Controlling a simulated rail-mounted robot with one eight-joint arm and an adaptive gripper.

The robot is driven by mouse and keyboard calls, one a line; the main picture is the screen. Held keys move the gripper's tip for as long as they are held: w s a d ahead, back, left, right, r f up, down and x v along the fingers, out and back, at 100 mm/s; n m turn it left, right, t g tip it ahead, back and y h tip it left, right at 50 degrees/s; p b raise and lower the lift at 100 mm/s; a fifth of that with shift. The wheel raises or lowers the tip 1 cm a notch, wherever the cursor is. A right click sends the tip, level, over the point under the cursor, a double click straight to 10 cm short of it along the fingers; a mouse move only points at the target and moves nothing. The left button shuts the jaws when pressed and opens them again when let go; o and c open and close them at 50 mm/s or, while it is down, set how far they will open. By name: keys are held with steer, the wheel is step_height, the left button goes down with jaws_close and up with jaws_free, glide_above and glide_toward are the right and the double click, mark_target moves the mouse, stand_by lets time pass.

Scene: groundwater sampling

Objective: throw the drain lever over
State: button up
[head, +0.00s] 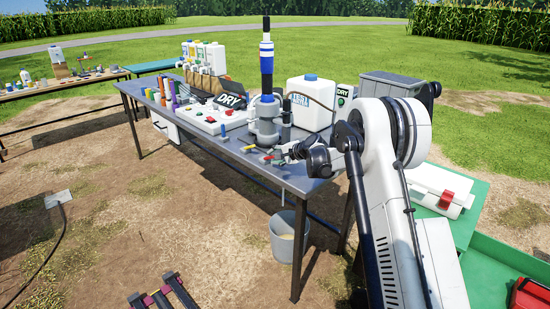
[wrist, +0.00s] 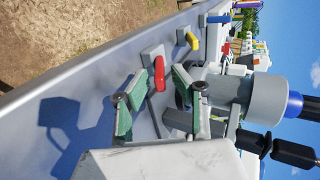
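Three small levers, red (wrist: 159,73), yellow (wrist: 193,41) and blue (wrist: 219,19), stand in a row along the table edge in the wrist view. The frames do not label which is the drain lever. My gripper (wrist: 158,101) is open, with its two green-padded fingers apart. The red lever lies just ahead of the gap between the fingertips, and nothing is seen gripped. In the head view my gripper (head: 277,157) is at the table's front edge, by the grey stand (head: 265,130) with its upright blue-and-white column. The red lever is partly hidden there.
The metal table (head: 262,170) also carries a white jug (head: 311,103), a DRY sign (head: 231,100), a white panel with buttons and several bottles. The grey fitting (wrist: 262,98) stands close to the right finger in the wrist view. A bucket (head: 283,247) sits below the table.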

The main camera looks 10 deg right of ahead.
jaws_close()
steer(key=shift+w+a+r+g+p, duration=0.25)
steer(key=shift+r+p, duration=0.1)
steer(key=shift+r, duration=0.1)
steer(key=shift+w+a+r+g+p, duration=0.1)
steer(key=shift+w+r+g+p, duration=0.1)
steer(key=shift+r+p, duration=0.2)
steer(key=shift+w+a+r+g+h+p, duration=0.35)
steer(key=shift+w+r+g+h+p, duration=0.1)
steer(key=shift+w+h, duration=0.15)
